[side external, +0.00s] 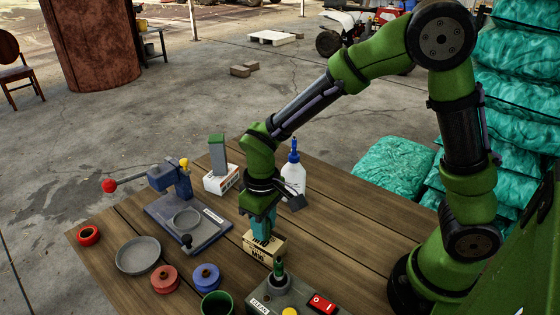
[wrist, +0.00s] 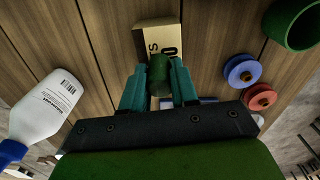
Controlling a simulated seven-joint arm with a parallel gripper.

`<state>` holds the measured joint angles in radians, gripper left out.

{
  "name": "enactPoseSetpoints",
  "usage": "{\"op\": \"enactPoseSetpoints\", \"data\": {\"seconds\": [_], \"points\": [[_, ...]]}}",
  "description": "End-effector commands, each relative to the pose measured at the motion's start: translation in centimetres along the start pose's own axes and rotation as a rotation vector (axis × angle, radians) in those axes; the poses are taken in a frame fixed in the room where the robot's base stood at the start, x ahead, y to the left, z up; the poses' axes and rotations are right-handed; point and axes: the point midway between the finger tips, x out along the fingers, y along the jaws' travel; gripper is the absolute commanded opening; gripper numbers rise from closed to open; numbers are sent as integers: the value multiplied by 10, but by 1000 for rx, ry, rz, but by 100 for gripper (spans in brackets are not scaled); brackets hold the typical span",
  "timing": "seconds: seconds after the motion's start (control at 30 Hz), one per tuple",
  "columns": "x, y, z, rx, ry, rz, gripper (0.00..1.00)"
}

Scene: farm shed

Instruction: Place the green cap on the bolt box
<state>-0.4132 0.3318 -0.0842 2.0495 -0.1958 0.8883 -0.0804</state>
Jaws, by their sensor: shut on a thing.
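My gripper (side external: 262,226) points down with its teal fingers over the small cardboard bolt box (side external: 265,246) on the table. In the wrist view, my gripper (wrist: 160,72) is shut on the green cap (wrist: 159,75), a small dark green cylinder between the fingertips. The bolt box (wrist: 157,40) shows right behind the cap in that view, with printed lettering on it. In the side view the fingers hide the cap. I cannot tell whether the cap touches the top of the box or is slightly above it.
A grey unit with a red switch (side external: 321,304) stands in front of the box. A blue press (side external: 187,224) and white bottle (side external: 294,178) stand behind. Red (side external: 164,279) and blue (side external: 206,277) spools, a green cup (side external: 217,304) and grey dish (side external: 138,255) lie left.

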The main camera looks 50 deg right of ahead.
Motion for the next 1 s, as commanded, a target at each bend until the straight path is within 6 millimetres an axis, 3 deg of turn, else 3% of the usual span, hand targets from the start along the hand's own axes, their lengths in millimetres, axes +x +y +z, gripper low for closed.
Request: {"op": "enactPoseSetpoints", "data": {"seconds": [0.37, 0.4, 0.53, 0.83, 1.0], "points": [[5, 0, 0, -1, 0, 0, 0], [4, 0, 0, -1, 0, 0, 35], [4, 0, 0, -1, 0, 0, 54], [2, 0, 0, 0, 1, 0, 54], [-16, 0, -1, 0, 5, -1, 54]]}}
